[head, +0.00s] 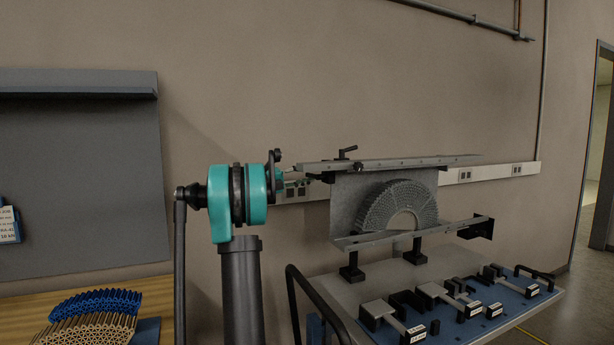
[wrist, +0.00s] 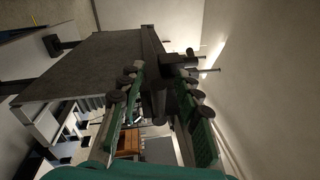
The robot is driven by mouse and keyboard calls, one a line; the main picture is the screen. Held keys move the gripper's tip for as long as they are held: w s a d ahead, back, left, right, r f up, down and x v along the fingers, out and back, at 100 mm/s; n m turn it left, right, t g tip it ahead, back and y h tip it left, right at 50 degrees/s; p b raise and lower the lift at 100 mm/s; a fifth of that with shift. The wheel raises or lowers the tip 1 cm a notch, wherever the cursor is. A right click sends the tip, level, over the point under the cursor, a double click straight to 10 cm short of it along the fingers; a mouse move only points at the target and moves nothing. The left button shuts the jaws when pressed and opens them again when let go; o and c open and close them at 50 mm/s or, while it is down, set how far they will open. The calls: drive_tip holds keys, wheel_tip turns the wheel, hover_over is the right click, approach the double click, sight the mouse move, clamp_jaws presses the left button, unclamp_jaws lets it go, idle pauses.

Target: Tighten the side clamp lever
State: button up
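My gripper (head: 284,176) is at the left end of the metal fixture in the head view, mostly hidden behind my arm. In the wrist view its two green fingers (wrist: 160,84) stand apart with the dark end of the upper rail (wrist: 150,42) between them; I cannot tell whether they touch it. A black lever (head: 347,152) sticks up from the upper rail (head: 400,163), with a black knob (head: 358,168) below. Black clamp parts (wrist: 180,60) show just past the right finger in the wrist view. Which is the side clamp lever is unclear.
A grey plate with an arched lattice specimen (head: 398,205) hangs between the upper rail and a lower rail (head: 410,233). A wooden bench (head: 30,305) with lattice pieces is at the left. The wall is behind the fixture.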

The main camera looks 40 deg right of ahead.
idle(0.4)
drive_tip(key=shift+v, duration=2.95)
